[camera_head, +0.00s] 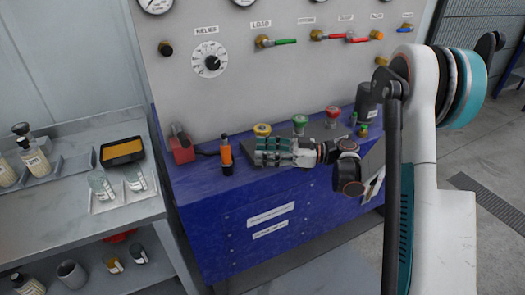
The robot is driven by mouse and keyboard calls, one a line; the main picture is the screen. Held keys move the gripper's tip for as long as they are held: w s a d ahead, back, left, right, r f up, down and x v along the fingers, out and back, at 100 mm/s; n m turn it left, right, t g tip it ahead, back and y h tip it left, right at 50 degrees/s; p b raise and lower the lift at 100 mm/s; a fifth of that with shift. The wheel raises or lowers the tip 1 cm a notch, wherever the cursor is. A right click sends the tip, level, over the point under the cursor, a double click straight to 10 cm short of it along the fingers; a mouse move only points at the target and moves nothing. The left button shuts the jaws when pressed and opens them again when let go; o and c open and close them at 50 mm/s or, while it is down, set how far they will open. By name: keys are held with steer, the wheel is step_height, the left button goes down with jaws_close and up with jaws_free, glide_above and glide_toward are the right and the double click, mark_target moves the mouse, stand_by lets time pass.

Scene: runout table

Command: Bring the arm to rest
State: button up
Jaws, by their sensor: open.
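My arm reaches in from the right of the head view and bends down to my gripper (262,152). The gripper lies roughly level and points left, over the front part of the blue console (235,195). Its teal-and-grey fingers appear parted, and I see nothing between them. Whether it touches the console top cannot be told from this view. The gripper and wrist hide part of the console top and its front edge.
An orange-and-black cylinder (226,155) stands just left of the gripper, near a red block (181,147). Yellow (262,130), green (300,122) and red (332,115) knobs stand behind it. A gauge panel (235,85) rises at the back. A grey bench (60,215) with bottles is left.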

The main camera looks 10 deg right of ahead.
steer(key=w+d+r+m+t+h, duration=0.2)
steer(key=r+t, duration=0.3)
steer(key=r, duration=0.3)
steer(key=w+d+r+m+t+h, duration=0.1)
steer(key=w+r+m+t+h, duration=0.2)
steer(key=r, duration=0.6)
steer(key=w+d+r+m+t+h, duration=0.1)
steer(key=d+r+m+t, duration=0.1)
steer(key=r+t, duration=0.5)
steer(key=s+d+r+m+t+h, duration=0.1)
steer(key=s+d+r+m+h, duration=0.1)
steer(key=d+r+m+h, duration=0.5)
steer(key=s+d+f+m+g+h, duration=0.25)
steer(key=s+f+g+h, duration=0.35)
steer(key=s+f, duration=0.4)
steer(key=s+a+f+g, duration=0.3)
steer(key=s+f, duration=0.4)
steer(key=s, duration=0.4)
steer(key=s+a+f+n+g+y, duration=0.1)
steer(key=s+a+f+g, duration=0.3)
steer(key=s+f, duration=0.3)
steer(key=s, duration=0.4)
steer(key=shift+f+y, duration=0.3)
